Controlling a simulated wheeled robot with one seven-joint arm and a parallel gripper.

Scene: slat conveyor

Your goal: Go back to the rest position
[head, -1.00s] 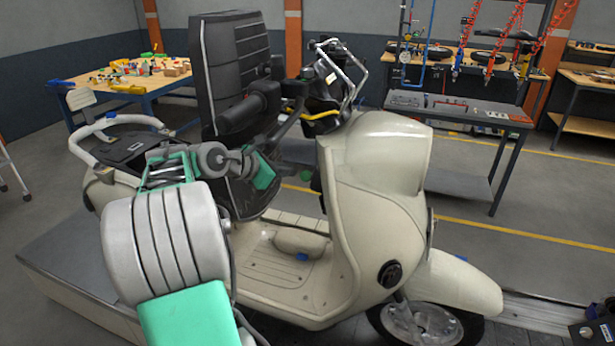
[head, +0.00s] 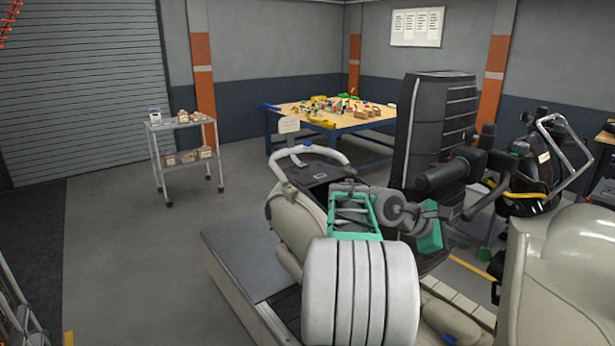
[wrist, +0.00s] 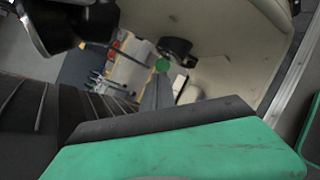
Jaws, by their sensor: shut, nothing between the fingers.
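My gripper (head: 432,230) shows in the head view as a small teal and dark end on my arm, just below the scooter's black handlebar grip (head: 437,178). Its fingertips are hard to make out there, and I cannot tell whether it touches the scooter. In the wrist view, the gripper's teal body with a dark front edge (wrist: 165,122) fills the lower part. It is shut and no held thing shows. The cream scooter (head: 565,275) stands on a low grey platform (head: 245,250), partly hidden behind my arm.
A blue-framed table (head: 300,118) with small colourful parts stands at the back. A wheeled cart (head: 182,122) with boxes is at the left. The floor (head: 150,260) left of the platform is clear.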

